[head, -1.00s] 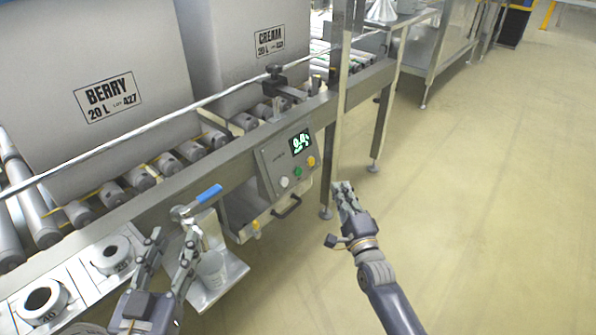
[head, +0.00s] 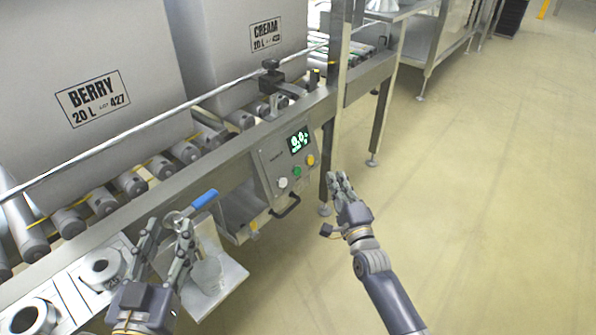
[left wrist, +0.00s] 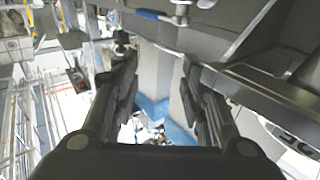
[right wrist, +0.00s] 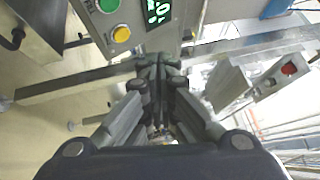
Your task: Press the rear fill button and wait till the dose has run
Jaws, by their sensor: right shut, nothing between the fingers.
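The grey control panel (head: 283,163) on the conveyor's side has a lit display (head: 299,142), a white button (head: 282,183), a green button (head: 297,172) and a yellow button (head: 311,159). My left gripper (head: 168,228) is open and empty beside a blue-handled valve (head: 204,199).
A clear cup (head: 208,273) stands on a metal tray (head: 228,277) below the valve. Large BERRY (head: 60,40) and CREAM (head: 220,35) boxes stand on the rollers. A metal post (head: 329,150) rises near my right gripper. The floor to the right is clear.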

